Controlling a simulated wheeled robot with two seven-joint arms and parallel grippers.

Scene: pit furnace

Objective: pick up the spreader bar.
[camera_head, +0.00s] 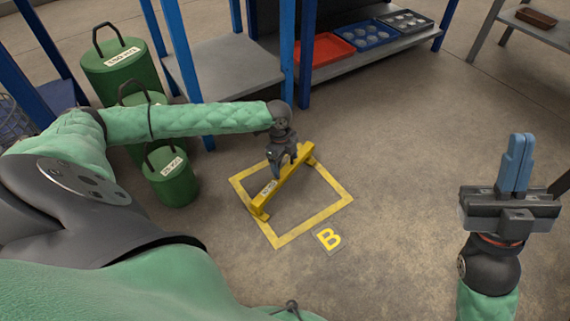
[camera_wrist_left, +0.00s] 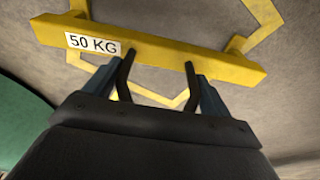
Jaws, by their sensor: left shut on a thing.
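The yellow spreader bar (camera_head: 292,180) lies at a slant over a yellow square outline (camera_head: 325,214) on the floor, with a foot at each end. It also crosses the top of the left wrist view (camera_wrist_left: 160,52), with a white "50 KG" label near its left end. My left gripper (camera_head: 281,165) is at the bar's middle, reaching down from above, and is shut on it. I cannot tell whether the feet touch the floor. My right gripper (camera_head: 517,162) points up, shut and empty, far right of the bar.
Several green weights with black handles, such as the front one (camera_head: 170,178), stand left under my left arm. A blue-framed shelf (camera_head: 228,62) stands behind, with a red tray (camera_head: 320,50) and a blue tray (camera_head: 370,35). Floor around the "B" mark (camera_head: 328,238) is clear.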

